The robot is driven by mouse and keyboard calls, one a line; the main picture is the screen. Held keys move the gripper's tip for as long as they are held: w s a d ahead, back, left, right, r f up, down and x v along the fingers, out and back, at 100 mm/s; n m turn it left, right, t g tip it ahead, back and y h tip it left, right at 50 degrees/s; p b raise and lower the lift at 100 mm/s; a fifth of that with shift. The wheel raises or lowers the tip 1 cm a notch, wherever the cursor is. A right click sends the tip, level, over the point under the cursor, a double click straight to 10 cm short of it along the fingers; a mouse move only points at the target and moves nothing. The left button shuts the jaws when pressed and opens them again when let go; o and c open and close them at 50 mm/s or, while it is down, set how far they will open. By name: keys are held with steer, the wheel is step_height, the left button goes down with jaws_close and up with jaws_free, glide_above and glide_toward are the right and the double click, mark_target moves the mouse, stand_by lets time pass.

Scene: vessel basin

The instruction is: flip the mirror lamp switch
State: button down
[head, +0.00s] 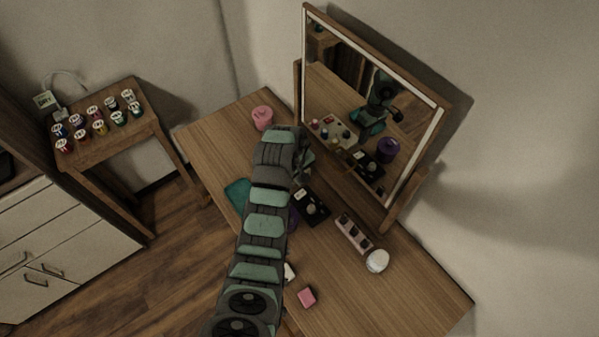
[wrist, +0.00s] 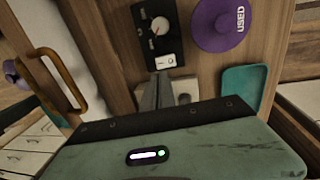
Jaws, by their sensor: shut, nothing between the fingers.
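A black control box (wrist: 160,35) with a round dial (wrist: 160,25) and a small white switch (wrist: 167,61) lies on the wooden dressing table. The box also shows in the head view (head: 311,206), right of my arm. The mirror (head: 370,105) stands at the back of the table in a wooden frame. My gripper (wrist: 160,78) is shut and empty. In the wrist view its fingertips are just below the switch, at the box's near edge; I cannot tell whether they touch. In the head view my arm hides most of the gripper.
A purple lid marked USED (wrist: 222,25) and a teal tray (wrist: 243,90) lie nearby. A pink cup (head: 262,117), a bottle rack (head: 354,237), a white jar (head: 377,261) and a pink block (head: 307,297) stand around the table. Its right front is clear.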

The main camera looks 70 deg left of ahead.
mark_target(302, 191)
steer(key=shift+w+a+f+p, duration=0.15)
steer(key=shift+f+p, duration=0.1)
steer(key=shift+f, duration=0.95)
steer(key=shift+w+d+f+p, duration=0.15)
steer(key=shift+f+p, duration=0.1)
steer(key=shift+f, duration=0.95)
steer(key=shift+w+a+f+p, duration=0.15)
steer(key=shift+f+p, duration=0.1)
steer(key=shift+f, duration=0.95)
